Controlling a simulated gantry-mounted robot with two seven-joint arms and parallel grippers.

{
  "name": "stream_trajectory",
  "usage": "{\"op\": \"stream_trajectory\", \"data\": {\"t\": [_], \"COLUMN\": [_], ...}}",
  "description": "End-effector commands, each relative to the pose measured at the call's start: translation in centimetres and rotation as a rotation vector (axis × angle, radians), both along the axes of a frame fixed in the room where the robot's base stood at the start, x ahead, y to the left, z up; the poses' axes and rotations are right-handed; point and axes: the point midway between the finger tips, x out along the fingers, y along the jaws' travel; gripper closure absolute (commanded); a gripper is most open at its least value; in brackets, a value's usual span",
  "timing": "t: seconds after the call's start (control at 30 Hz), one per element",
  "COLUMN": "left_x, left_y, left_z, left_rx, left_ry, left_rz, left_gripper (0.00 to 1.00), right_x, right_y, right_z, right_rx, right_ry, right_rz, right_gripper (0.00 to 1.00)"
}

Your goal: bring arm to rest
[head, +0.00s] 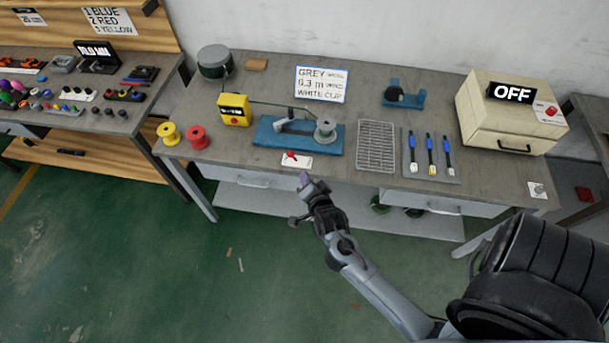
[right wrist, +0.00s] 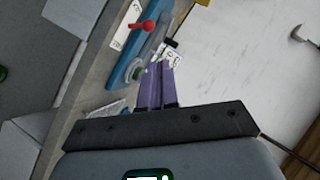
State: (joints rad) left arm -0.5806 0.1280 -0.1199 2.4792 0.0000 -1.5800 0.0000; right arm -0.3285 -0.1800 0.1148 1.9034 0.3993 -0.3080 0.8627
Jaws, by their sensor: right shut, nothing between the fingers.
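My right arm reaches in from the lower right in the head view. Its gripper (head: 305,181) hangs in front of the workbench's front edge, below a white plate with a red lever (head: 292,158). In the right wrist view the purple fingers of my right gripper (right wrist: 163,62) lie together with nothing between them. The red lever (right wrist: 141,26) and a blue fixture (right wrist: 122,72) show beyond the fingers. My left gripper is in neither view.
Green floor (head: 200,280) in front is mostly free.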

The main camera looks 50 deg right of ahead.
Motion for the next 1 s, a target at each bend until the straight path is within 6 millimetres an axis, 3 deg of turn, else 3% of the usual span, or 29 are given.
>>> {"op": "stream_trajectory", "data": {"t": [0.43,0.6,0.67,0.83,1.0], "left_x": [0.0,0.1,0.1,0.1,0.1], "left_y": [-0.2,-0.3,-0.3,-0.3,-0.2], "left_z": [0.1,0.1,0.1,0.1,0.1], "left_rx": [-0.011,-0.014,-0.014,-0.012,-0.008], "left_ry": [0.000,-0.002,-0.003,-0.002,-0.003], "left_rz": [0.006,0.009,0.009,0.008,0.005], "left_gripper": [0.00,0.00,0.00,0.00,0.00], "right_x": [-0.1,-1.8,-2.3,-4.0,-8.3], "right_y": [0.0,-0.4,0.1,5.5,11.3], "right_z": [-0.1,-1.2,0.1,2.3,3.5], "right_rx": [0.000,-0.034,-0.064,-0.134,-0.295], "right_ry": [0.002,0.041,0.034,0.221,0.520], "right_rz": [0.000,0.026,0.076,0.371,0.747], "right_gripper": [1.00,1.00,1.00,1.00,1.00]}}
